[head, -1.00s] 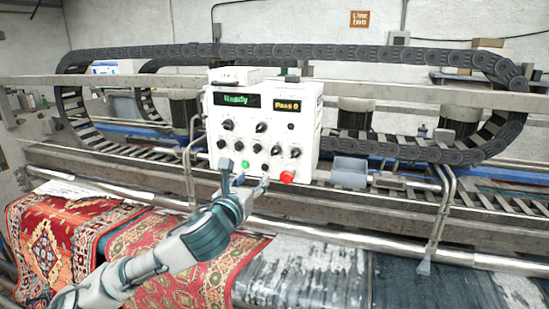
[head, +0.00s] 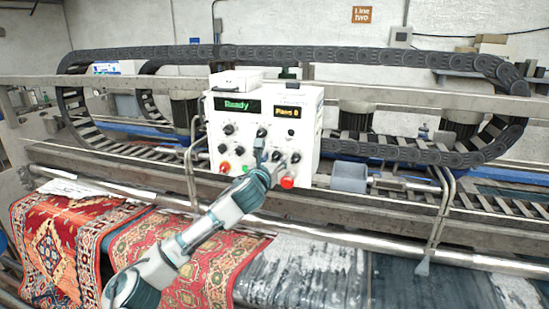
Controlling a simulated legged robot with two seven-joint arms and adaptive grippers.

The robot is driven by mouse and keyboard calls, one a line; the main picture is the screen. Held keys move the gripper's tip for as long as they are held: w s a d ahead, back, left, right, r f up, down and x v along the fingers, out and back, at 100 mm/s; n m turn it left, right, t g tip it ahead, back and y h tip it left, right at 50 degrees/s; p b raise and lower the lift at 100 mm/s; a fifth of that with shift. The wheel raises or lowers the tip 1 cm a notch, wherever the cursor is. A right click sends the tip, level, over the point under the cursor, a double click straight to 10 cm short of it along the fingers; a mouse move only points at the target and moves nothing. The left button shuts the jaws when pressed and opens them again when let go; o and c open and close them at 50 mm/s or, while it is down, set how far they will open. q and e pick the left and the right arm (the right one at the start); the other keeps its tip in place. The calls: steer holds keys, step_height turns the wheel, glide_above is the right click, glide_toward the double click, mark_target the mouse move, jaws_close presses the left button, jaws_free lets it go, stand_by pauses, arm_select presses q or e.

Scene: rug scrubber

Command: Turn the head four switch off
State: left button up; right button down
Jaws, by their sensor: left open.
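The white control box (head: 305,115) stands at the middle of the machine, with a green "Ready" display (head: 237,104) and an amber display (head: 289,112). Two black knobs sit in its upper row, one of them the upper left knob (head: 228,129), with a row of smaller black switches below, such as the far left switch (head: 222,148) and the far right one (head: 295,157). Labels are too small to read, so I cannot tell which is head four. My left gripper (head: 270,155) is open in front of the right-middle switches and partly hides them; contact is unclear. My right gripper is out of view.
A red button (head: 287,182), a green button (head: 245,169) and an orange-red one (head: 225,167) sit low on the box. A metal rail (head: 330,232) runs in front, with red patterned rugs (head: 60,240) below left. A bent pipe (head: 193,165) stands left of the box.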

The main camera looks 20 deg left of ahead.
arm_select(q)
steer(key=shift+w, duration=0.15)
jaws_close()
steer(key=n+p, duration=0.3)
steer(key=shift+r, duration=0.15)
steer(key=n+p, duration=0.3)
steer(key=n, duration=0.1)
steer(key=shift+d+n, duration=0.1)
steer(key=shift+n, duration=0.3)
steer(key=n+p, duration=0.1)
steer(key=n, duration=0.2)
steer(key=shift+n+p, duration=0.3)
steer(key=shift+p, duration=0.05)
steer(key=shift+n, duration=2.3)
steer(key=shift+f, duration=0.2)
